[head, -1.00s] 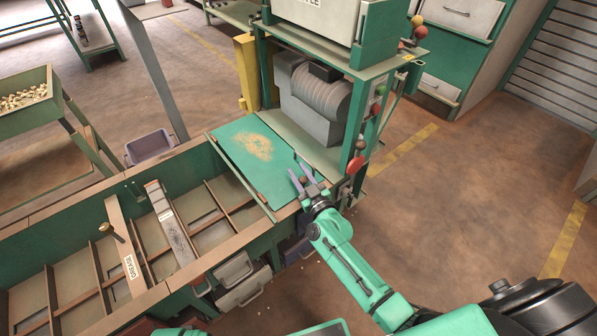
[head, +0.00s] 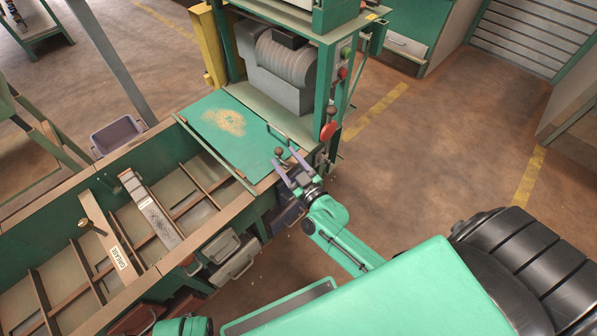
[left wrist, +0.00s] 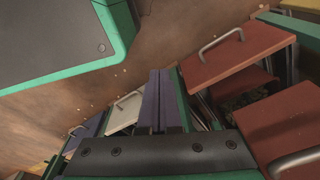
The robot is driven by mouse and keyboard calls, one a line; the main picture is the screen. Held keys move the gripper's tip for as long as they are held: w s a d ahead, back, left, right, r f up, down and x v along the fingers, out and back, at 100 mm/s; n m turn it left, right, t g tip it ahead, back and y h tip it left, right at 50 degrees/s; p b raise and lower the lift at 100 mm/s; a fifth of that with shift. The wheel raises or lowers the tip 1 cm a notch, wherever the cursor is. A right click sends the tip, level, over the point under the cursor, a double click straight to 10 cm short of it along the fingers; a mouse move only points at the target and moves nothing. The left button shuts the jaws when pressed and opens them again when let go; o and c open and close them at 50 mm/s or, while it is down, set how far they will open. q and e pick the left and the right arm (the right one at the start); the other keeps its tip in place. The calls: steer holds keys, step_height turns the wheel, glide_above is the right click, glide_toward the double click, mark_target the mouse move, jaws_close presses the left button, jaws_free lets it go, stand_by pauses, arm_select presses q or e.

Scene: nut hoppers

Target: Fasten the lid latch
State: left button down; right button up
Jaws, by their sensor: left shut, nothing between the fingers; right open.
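The green lid (head: 215,150), with a tan patch of dust, lies flat over the right end of the bench trough. The fingers partly hide the corner. My left gripper (left wrist: 157,98) is shut and empty in the left wrist view, above the floor beside red drawers.
The divided trough (head: 120,230) holds a "GREASE" strip (head: 108,240). Open drawers (head: 236,258) jut below the bench. Red drawers with handles (left wrist: 238,60) are close to my left gripper.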

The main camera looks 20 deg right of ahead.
arm_select(q)
steer(key=shift+s+a+f+p, duration=0.15)
steer(key=shift+s+f+p, duration=0.2)
steer(key=shift+s+f, duration=0.4)
arm_select(e)
steer(key=s+d, duration=0.1)
steer(key=s, duration=0.6)
steer(key=shift+s+d, duration=0.15)
steer(key=shift+s, duration=0.15)
arm_select(q)
steer(key=shift+r, duration=0.1)
